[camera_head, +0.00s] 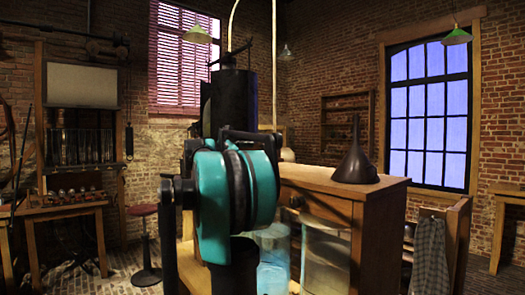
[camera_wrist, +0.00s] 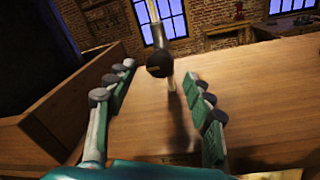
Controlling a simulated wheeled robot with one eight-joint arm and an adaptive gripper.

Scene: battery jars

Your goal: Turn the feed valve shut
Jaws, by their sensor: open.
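In the wrist view a dark round knob-like part (camera_wrist: 160,63) with a small yellowish mark sits on a slim metal pipe above a wooden top; it looks like the feed valve, but its handle position cannot be read. My gripper (camera_wrist: 159,71) is open, its two green fingers with dark pads spread apart. The knob shows between and beyond the fingertips, apparently untouched. In the head view my teal arm blocks the middle, and neither the valve nor my fingers can be made out there.
A wooden cabinet (camera_head: 383,200) bears a dark funnel (camera_head: 353,164) at its right. Glass jars (camera_head: 325,258) stand below its top. A raised wooden side (camera_wrist: 55,105) lies left of my fingers. A red stool (camera_head: 144,211) and workbench (camera_head: 62,207) are at left.

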